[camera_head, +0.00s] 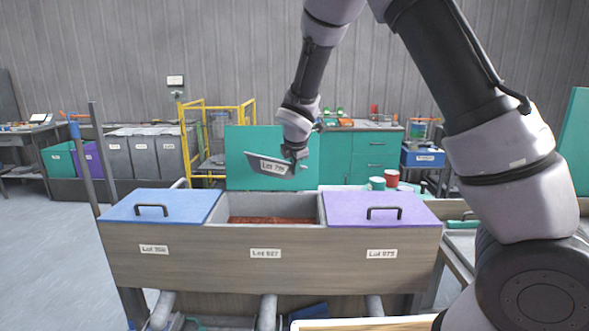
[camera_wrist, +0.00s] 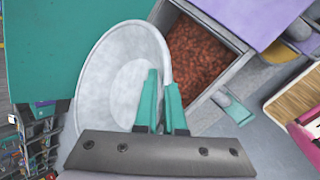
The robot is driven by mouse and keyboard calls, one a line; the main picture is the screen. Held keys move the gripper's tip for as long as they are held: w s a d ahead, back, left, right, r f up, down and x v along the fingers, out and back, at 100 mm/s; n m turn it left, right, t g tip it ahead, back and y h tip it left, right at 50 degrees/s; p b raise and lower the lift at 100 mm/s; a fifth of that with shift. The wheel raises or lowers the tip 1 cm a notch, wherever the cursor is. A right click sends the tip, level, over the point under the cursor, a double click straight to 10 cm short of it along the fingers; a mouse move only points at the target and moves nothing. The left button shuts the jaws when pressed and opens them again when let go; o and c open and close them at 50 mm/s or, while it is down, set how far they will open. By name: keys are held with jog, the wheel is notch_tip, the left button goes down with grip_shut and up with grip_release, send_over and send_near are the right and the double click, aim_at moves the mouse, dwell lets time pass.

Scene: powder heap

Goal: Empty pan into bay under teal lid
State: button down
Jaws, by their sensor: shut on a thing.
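My gripper (camera_head: 292,153) is shut on the rim of a pale grey pan (camera_head: 262,165) with a lot label. It holds the pan tilted above and behind the middle bay (camera_head: 235,204). In the wrist view, the teal fingers (camera_wrist: 160,88) pinch the wall of the pan (camera_wrist: 100,85), whose visible inside looks bare. The teal lid (camera_head: 237,150) stands open, upright behind the middle bay; a teal panel also shows in the wrist view (camera_wrist: 70,40). The middle bay holds red-brown grains (camera_head: 270,220), seen beside the pan in the wrist view (camera_wrist: 195,55).
A blue lid (camera_head: 175,205) covers the left bay and a purple lid (camera_head: 350,207) the right bay. Cups (camera_head: 391,178) stand on a surface behind at the right. A yellow frame (camera_head: 187,140) stands behind at the left. Open floor lies at the far left.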

jog(key=shift+a+r+t, duration=0.15)
jog(key=shift+r+t, duration=0.05)
jog(key=shift+t, duration=0.2)
jog(key=shift+f+h, duration=0.1)
jog(key=shift+h, duration=0.3)
jog(key=shift+r+n+t+h, duration=0.2)
jog(key=shift+n+t+h, duration=0.25)
jog(key=shift+t, duration=0.35)
jog(key=shift+r+t+h, duration=0.3)
jog(key=shift+t+h, duration=0.25)
jog(key=shift+t, duration=0.15)
